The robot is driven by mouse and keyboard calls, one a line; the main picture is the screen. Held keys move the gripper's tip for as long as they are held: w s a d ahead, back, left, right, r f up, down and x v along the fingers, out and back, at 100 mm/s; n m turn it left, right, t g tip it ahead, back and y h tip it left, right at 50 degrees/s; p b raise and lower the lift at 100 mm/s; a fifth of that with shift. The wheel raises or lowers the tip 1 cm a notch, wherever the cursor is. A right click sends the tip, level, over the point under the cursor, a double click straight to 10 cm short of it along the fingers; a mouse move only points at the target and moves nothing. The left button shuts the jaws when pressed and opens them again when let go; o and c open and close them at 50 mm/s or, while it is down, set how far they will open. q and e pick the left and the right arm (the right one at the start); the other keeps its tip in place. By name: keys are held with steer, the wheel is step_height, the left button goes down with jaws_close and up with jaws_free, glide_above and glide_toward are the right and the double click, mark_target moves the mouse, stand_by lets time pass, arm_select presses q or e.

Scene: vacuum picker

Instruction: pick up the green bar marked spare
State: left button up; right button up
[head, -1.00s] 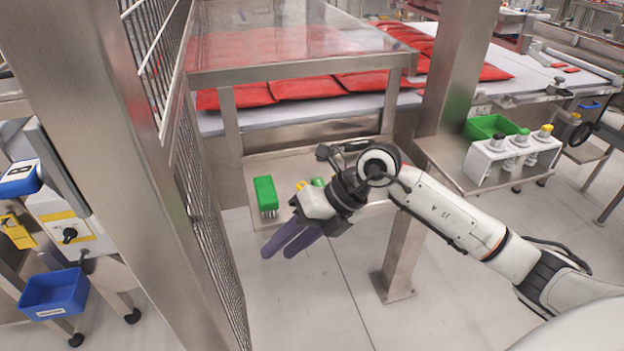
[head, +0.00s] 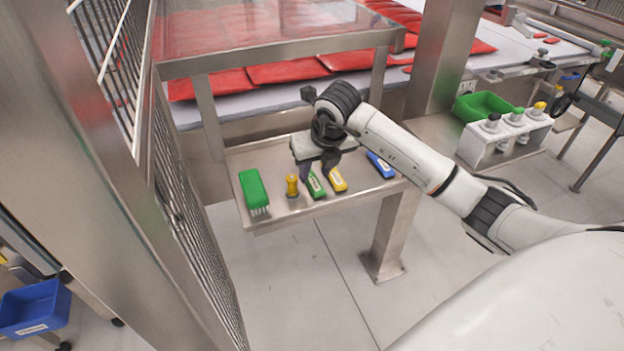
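A green bar (head: 317,189) with a white label lies on the steel shelf tray (head: 280,214); the writing is too small to read. My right gripper (head: 318,173) points down just above its far end, with its two dark fingers apart, one on each side. The fingers partly hide that end, and I cannot tell whether they touch the bar. My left gripper is not in view.
A yellow bar (head: 338,181) lies close to the right of the green bar, and a yellow knobbed piece (head: 292,184) stands to its left. A green brush (head: 253,188) lies further left, a blue bar (head: 381,165) further right. A steel post (head: 392,235) stands in front.

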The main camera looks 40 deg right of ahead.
mark_target(313, 181)
steer(key=shift+x, duration=1.35)
steer(key=shift+f, duration=0.1)
jaws_close()
step_height(313, 181, up, 9)
steer(key=s+a+r+n+g+y, duration=0.1)
steer(key=s+a+n+g+y, duration=0.15)
steer(key=a+n, duration=0.5)
steer(key=s+a+r+n+g+y, duration=0.1)
steer(key=s+a+r+n+y, duration=0.2)
steer(key=n, duration=0.8)
steer(key=s+a+r+n+g+h, duration=0.1)
steer(key=s+n, duration=0.4)
steer(key=n, duration=0.5)
steer(key=s+a+r+n+g+h, duration=0.1)
steer(key=s+a+n+g+h, duration=0.2)
steer(key=s+n, duration=0.3)
steer(key=n+g, duration=0.1)
steer(key=n, duration=0.3)
steer(key=shift+a+r+b, duration=0.15)
steer(key=shift+b, duration=0.2)
